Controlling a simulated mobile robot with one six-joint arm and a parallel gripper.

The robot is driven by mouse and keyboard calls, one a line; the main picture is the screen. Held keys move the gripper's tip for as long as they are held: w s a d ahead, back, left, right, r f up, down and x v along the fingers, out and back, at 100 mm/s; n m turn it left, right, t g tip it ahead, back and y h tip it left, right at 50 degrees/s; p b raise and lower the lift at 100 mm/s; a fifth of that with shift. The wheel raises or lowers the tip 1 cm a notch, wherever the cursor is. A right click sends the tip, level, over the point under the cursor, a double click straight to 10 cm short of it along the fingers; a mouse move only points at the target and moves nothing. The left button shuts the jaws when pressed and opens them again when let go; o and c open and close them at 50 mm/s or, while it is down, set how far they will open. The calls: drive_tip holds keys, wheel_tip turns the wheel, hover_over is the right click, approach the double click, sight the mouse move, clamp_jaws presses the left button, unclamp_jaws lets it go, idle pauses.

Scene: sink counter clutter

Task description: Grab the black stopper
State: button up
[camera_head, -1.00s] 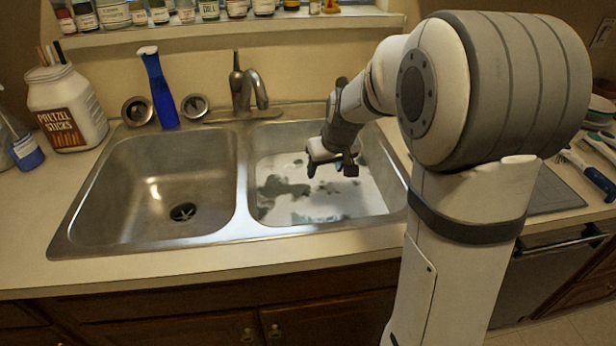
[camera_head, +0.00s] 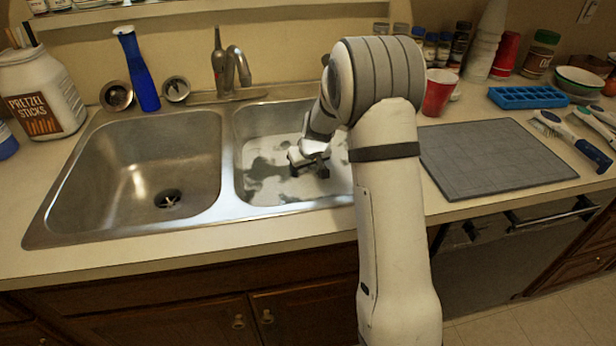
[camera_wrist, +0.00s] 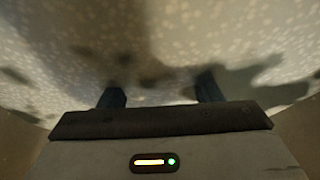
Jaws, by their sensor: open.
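I cannot pick out a black stopper for certain in either view. Two round metal sink pieces with dark middles lie on the back edge of the sink: a left one (camera_head: 116,96) and a right one (camera_head: 176,89). My gripper (camera_head: 309,168) is over the right basin (camera_head: 262,190), pointing down and left, open and apart from both pieces. In the wrist view its two dark fingers (camera_wrist: 160,92) stand apart with nothing visible between them. Below them is a pale, speckled surface with dark patches. My arm hides the right part of the basin.
The left basin (camera_head: 130,160) is empty around its drain (camera_head: 168,199). A blue bottle (camera_head: 138,70) stands between the metal pieces, left of the faucet (camera_head: 228,72). A red cup (camera_head: 438,92), grey mat (camera_head: 490,158) and blue tray (camera_head: 528,97) are to the right.

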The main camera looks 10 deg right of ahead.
drive_tip(key=shift+f, duration=0.1)
drive_tip(key=c, duration=1.1)
drive_tip(key=shift+o, duration=0.2)
